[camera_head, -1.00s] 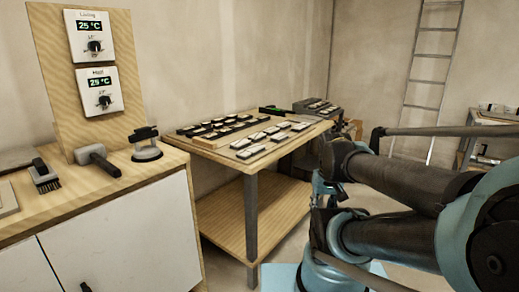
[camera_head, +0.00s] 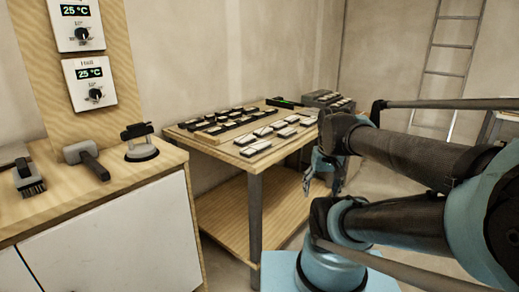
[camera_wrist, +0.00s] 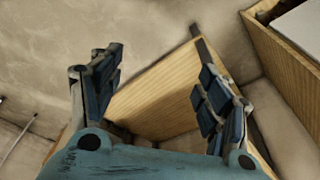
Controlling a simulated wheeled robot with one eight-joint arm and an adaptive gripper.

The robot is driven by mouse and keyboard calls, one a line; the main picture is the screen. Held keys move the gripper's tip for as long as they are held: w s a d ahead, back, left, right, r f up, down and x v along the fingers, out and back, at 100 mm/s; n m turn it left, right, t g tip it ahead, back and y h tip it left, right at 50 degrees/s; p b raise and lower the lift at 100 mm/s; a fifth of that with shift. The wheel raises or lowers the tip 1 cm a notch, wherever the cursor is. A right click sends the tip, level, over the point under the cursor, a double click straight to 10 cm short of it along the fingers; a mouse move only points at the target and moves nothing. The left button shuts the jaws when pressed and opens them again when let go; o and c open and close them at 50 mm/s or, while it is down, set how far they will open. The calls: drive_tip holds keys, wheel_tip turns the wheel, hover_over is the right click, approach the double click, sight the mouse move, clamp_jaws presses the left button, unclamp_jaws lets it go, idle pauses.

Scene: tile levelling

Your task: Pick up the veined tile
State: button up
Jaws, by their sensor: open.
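Several small pale tiles (camera_head: 247,141) lie in rows on the wooden work table (camera_head: 222,149) in the head view. They are too small there for me to tell which one is veined. My gripper (camera_head: 322,174) hangs beside the table's right end, below the level of its top and apart from the tiles. In the wrist view my gripper (camera_wrist: 160,92) has its two fingers wide apart with nothing between them. Behind them that view shows a wooden board and a dark table leg, and no tile.
A cabinet (camera_head: 120,218) at left carries a suction lifter (camera_head: 140,142), a mallet (camera_head: 88,160) and a brush (camera_head: 29,180). Two thermostats hang on a board above it. The table has a lower shelf (camera_head: 225,210). A ladder (camera_head: 446,65) leans at the back right.

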drive_tip(key=w+a+r+m, duration=0.2)
drive_tip(key=w+a+r, duration=0.1)
drive_tip(key=w+r, duration=0.55)
wheel_tip(320, 180, up, 12)
drive_tip(key=m+g, duration=0.2)
drive_tip(key=m, duration=0.3)
hover_over(260, 144)
drive_tip(key=f, duration=1)
drive_tip(key=shift+w+a+f, duration=0.1)
drive_tip(key=shift+w+f, duration=0.15)
drive_tip(key=shift+f, duration=0.1)
drive_tip(key=shift+s+f, duration=0.15)
drive_tip(key=shift+f, duration=3.15)
drive_tip(key=c, duration=1.2)
